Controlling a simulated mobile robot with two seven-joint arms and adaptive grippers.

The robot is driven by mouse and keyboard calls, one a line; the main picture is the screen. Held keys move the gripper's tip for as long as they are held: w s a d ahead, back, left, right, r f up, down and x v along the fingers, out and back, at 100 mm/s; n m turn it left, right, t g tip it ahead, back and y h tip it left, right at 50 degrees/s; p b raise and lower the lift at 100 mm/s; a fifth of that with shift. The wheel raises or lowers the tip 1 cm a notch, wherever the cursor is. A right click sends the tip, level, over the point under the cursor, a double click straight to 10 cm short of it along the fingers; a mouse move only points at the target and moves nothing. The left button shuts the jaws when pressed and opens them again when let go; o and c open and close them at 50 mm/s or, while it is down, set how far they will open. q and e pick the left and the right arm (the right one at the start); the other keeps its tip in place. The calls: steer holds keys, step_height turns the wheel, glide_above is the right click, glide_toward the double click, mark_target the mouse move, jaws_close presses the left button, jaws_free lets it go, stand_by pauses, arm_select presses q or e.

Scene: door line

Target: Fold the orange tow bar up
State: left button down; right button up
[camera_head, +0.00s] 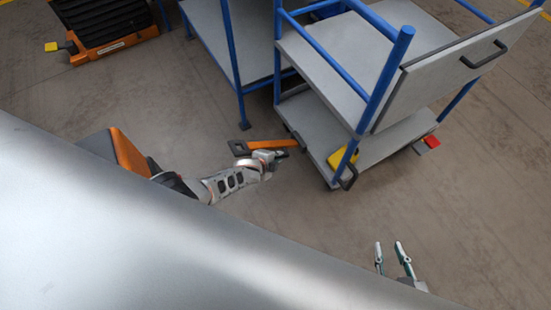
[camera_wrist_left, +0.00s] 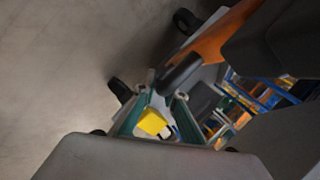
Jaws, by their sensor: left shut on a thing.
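The orange tow bar (camera_head: 273,144) sticks out to the left from the lower front edge of the grey and blue cart (camera_head: 375,155) in the head view. Its black loop handle (camera_head: 239,148) is at the free left end. My left gripper (camera_head: 280,155) is at the bar, close to its cart end, and is shut on it; the exact contact is hard to see. In the left wrist view the bar (camera_wrist_left: 215,38) runs across the top right, just beyond the gripper's green fingers (camera_wrist_left: 158,105). My right gripper (camera_head: 390,256) is open and empty at the lower right.
A yellow part (camera_head: 343,158) and a black loop (camera_head: 348,177) are at the cart's near lower corner. A red part (camera_head: 431,142) is at its far side. Another blue-framed cart (camera_head: 230,50) stands behind. An orange and black lift (camera_head: 105,30) is upper left. Floor before the cart is clear.

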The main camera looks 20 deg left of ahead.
arm_select(q)
steer(key=shift+w+r, duration=0.25)
steer(key=c, duration=2.1)
jaws_free()
steer(key=shift+d, duration=0.1)
steer(key=shift+v, duration=1.85)
steer(key=shift+s+f+v, duration=0.1)
steer(key=shift+v, duration=0.85)
steer(key=shift+s+f+v, duration=0.1)
steer(key=shift+v, duration=0.85)
